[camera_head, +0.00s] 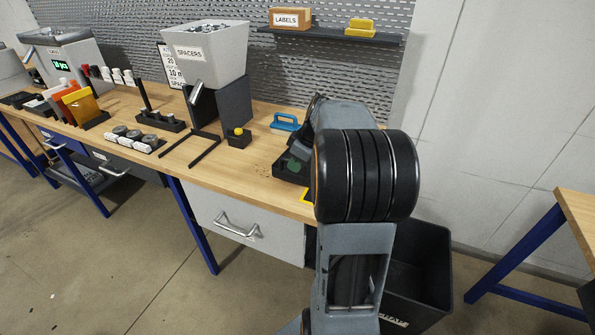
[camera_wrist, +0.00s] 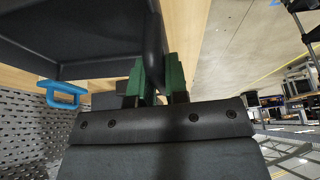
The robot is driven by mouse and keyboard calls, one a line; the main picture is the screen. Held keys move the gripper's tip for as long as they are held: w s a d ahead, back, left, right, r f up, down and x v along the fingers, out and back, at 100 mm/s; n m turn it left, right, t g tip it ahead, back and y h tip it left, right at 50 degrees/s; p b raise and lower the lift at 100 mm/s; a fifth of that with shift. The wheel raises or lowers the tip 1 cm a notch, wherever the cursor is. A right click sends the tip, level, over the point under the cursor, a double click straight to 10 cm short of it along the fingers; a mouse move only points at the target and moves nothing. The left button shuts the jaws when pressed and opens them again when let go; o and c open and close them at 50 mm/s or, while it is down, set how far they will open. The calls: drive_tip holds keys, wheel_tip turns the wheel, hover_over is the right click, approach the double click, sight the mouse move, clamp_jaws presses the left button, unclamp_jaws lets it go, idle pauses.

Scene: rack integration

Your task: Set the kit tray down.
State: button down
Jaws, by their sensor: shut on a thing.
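The kit tray is dark and fills the upper left of the wrist view (camera_wrist: 85,22). My gripper (camera_wrist: 155,82), with green fingertips, is shut on the tray's dark wall. In the head view a dark part of the tray (camera_head: 284,172) shows at the workbench's right end, left of my arm, which hides most of it. I cannot tell whether the tray touches the bench top. A yellow marking (camera_head: 306,197) shows at the bench's front edge, partly hidden by my arm.
A dark bin (camera_head: 425,270) stands on the floor at right. A perforated wall and shelf (camera_head: 340,35) are behind.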

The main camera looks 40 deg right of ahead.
drive_tip(key=f, duration=0.3)
drive_tip(key=shift+w+d+f, duration=0.1)
drive_tip(key=shift+d+f, duration=0.1)
drive_tip(key=shift+f, duration=0.1)
drive_tip(key=c, duration=1.1)
unclamp_jaws()
drive_tip(key=v, duration=1.1)
drive_tip(key=s+a+f+m, duration=0.2)
drive_tip(key=s+a+f, duration=0.1)
drive_tip(key=a, duration=0.4)
drive_tip(key=s+a+f+m+h, duration=0.1)
drive_tip(key=s+a+f+m, duration=0.1)
drive_tip(key=a, duration=0.6)
drive_tip(key=s+a+f+m+h, duration=0.1)
drive_tip(key=s+a+f+m, duration=0.1)
drive_tip(key=s+a, duration=0.3)
drive_tip(key=shift+s+a+f, duration=0.2)
drive_tip(key=shift+a+f, duration=0.25)
drive_tip(key=shift+a, duration=0.25)
drive_tip(key=shift+s+a+f, duration=0.2)
drive_tip(key=shift+a+f, duration=0.25)
drive_tip(key=shift+a, duration=0.25)
